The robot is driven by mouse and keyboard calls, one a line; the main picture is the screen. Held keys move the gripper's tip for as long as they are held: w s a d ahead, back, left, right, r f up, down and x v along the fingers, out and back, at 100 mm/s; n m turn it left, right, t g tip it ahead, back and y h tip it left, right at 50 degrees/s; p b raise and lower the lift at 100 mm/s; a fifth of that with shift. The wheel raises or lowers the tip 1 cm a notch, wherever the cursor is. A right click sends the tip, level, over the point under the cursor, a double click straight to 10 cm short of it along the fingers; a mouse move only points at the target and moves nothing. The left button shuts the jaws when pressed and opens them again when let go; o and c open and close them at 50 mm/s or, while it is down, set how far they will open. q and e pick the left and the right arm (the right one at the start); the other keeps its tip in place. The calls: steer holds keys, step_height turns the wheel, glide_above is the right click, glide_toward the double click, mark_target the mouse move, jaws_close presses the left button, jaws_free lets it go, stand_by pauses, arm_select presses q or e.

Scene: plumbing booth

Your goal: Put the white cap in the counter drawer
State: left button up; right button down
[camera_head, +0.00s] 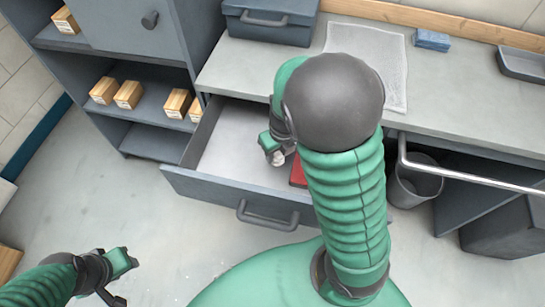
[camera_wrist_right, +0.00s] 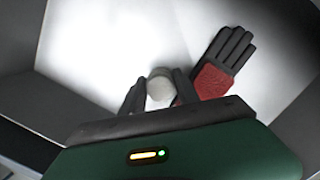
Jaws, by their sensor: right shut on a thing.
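The white cap (camera_wrist_right: 160,84) is between the two fingers of my right gripper (camera_wrist_right: 158,92) in the right wrist view, and the gripper is shut on it. In the head view the right gripper (camera_head: 277,150) is over the open counter drawer (camera_head: 225,190), with the cap mostly hidden by the gripper. I cannot tell whether the cap touches the drawer floor. My left gripper (camera_head: 118,278) is at the lower left, above the floor, away from the drawer; its fingers look spread apart with nothing between them.
A red and black glove (camera_wrist_right: 218,76) lies in the drawer beside the right gripper. The counter (camera_head: 440,95) above holds a toolbox (camera_head: 270,22), a cloth (camera_head: 370,55), a blue sponge (camera_head: 432,40) and a tray (camera_head: 522,65). A bin (camera_head: 412,185) stands below a metal bar.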

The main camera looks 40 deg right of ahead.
steer(key=shift+w+f, duration=0.15)
steer(key=shift+w, duration=0.3)
step_height(320, 180, down, 4)
steer(key=b, duration=0.3)
steer(key=shift+w+r, duration=0.15)
steer(key=shift+r, duration=0.1)
steer(key=shift+a+f, duration=0.15)
steer(key=shift+w+a+r, duration=0.1)
steer(key=shift+a+r, duration=0.1)
steer(key=c, duration=1.3)
jaws_free()
steer(key=shift+f, duration=0.1)
steer(key=o, duration=0.4)
steer(key=shift+d, duration=0.15)
